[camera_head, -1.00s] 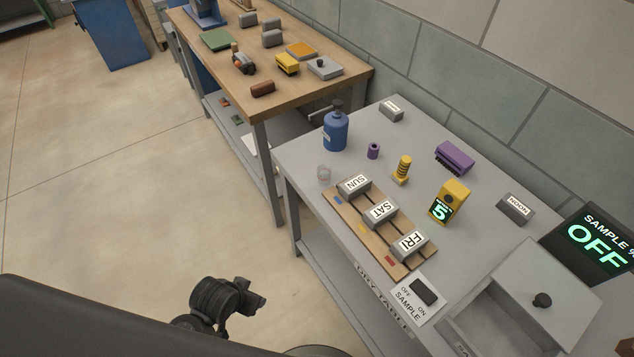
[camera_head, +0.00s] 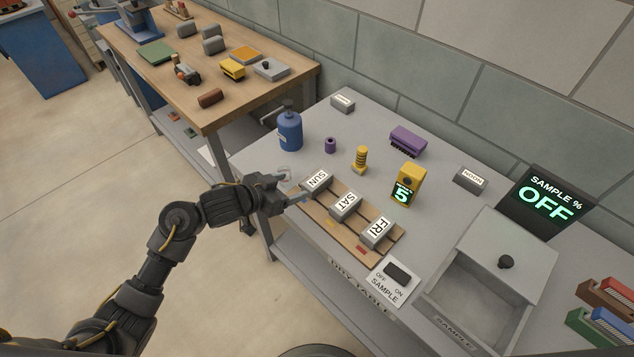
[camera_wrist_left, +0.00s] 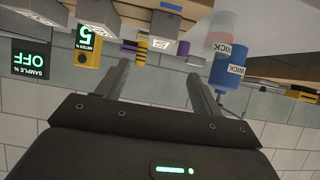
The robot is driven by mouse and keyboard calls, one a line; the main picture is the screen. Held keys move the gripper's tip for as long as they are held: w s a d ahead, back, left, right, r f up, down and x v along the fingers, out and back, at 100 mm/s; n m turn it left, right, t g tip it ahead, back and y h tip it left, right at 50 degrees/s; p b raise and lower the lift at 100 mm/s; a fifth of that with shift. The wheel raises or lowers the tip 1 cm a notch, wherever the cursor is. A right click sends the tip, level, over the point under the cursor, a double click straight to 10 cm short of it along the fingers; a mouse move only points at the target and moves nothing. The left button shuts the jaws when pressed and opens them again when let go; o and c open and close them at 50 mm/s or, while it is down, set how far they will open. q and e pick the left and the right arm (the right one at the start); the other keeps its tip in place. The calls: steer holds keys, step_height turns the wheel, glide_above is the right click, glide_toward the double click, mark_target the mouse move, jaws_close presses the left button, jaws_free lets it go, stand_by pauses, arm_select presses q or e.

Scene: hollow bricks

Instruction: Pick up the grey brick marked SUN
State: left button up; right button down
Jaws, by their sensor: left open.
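The grey SUN brick (camera_head: 317,181) sits at the upper left end of a wooden rack (camera_head: 318,219), with a white label on top. The grey SAT brick (camera_head: 345,206) and FRI brick (camera_head: 377,232) follow along the rack. My left gripper (camera_head: 293,188) is open just left of the SUN brick, with its fingers pointing towards it. In the left wrist view the picture is inverted, and the open fingers (camera_wrist_left: 158,75) show nothing between them. A grey brick (camera_wrist_left: 165,27), probably SUN, is beyond the tips. My right gripper is out of view.
A clear cup (camera_head: 285,172) is close to the left fingers. A blue bottle (camera_head: 290,132), purple spool (camera_head: 330,145) and yellow coil (camera_head: 360,160) stand behind. A yellow meter (camera_head: 408,185), switch plate (camera_head: 390,280) and drawer box (camera_head: 490,265) are to the right.

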mark_target(317, 178)
arm_select(q)
steer(key=x, duration=0.5)
steer(key=shift+w+d+f, duration=0.15)
steer(key=shift+w+d, duration=0.05)
steer(key=shift+d, duration=0.05)
steer(key=shift+p+x, duration=0.4)
steer(key=shift+x, duration=2.2)
steer(key=shift+s+a+f, duration=0.1)
steer(key=shift+f, duration=0.05)
steer(key=shift+c, duration=0.5)
steer(key=c, duration=1.2)
steer(key=shift+o, duration=0.2)
step_height(317, 178, up, 10)
